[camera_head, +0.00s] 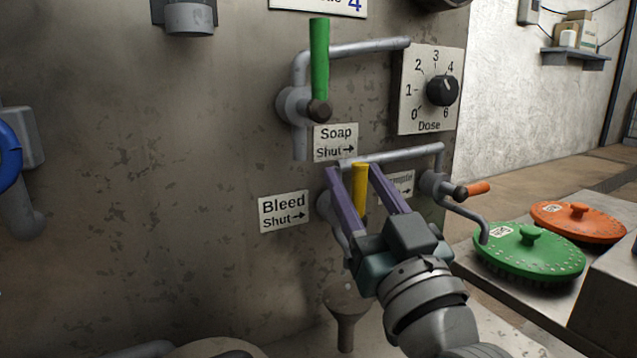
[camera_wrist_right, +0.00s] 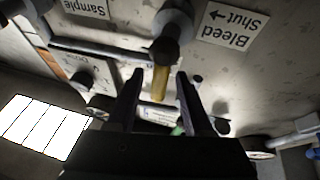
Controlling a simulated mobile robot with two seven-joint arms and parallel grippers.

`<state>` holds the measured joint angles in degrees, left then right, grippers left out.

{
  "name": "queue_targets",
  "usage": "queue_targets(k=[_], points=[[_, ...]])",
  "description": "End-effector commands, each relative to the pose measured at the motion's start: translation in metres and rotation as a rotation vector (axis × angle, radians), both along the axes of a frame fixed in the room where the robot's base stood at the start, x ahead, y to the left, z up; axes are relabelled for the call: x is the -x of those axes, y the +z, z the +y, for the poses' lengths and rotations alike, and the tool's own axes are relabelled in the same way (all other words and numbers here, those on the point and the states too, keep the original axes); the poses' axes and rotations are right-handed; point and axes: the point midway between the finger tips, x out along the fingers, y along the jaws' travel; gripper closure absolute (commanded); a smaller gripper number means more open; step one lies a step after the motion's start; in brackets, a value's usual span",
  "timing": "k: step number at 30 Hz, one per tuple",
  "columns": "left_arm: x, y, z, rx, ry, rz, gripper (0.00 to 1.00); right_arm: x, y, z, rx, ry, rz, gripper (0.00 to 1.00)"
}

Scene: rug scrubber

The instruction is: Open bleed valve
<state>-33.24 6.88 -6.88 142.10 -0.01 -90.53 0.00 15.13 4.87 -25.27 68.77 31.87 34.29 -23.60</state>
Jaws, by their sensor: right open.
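The bleed valve's yellow lever (camera_head: 360,183) points upright on the wall, just right of the "Bleed Shut→" label (camera_head: 284,211). My right gripper (camera_head: 353,169) is open, with one purple finger on each side of the yellow lever in the head view. In the right wrist view the yellow lever (camera_wrist_right: 160,84) reaches between the tips of my open right gripper (camera_wrist_right: 160,74), and gaps show on both sides. My gripper hides most of the bleed valve's body in the head view. My left gripper is not in view.
The green soap lever (camera_head: 319,65) stands upright above. The sample valve's orange handle (camera_head: 478,188) points right, with a bent spout below it. The dose dial (camera_head: 442,90) is at upper right. Green (camera_head: 529,251) and orange (camera_head: 578,221) brush discs lie on a bench at right.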

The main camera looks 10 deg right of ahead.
Motion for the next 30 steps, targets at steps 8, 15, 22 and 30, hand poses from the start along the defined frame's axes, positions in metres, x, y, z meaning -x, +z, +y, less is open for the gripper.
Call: queue_targets(k=[8, 15, 22, 30], points=[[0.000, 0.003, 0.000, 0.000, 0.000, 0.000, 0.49, 0.013, -0.006, -0.002, -0.001, -0.001, 0.003, 0.49], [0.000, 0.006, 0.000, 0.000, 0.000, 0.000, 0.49, 0.057, -0.025, -0.009, 0.001, 0.000, 0.005, 0.49], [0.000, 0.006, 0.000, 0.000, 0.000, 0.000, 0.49, 0.086, -0.037, -0.014, 0.000, 0.000, 0.002, 0.49], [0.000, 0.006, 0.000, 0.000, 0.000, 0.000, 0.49, 0.091, -0.038, -0.015, 0.000, 0.000, 0.000, 0.49]])
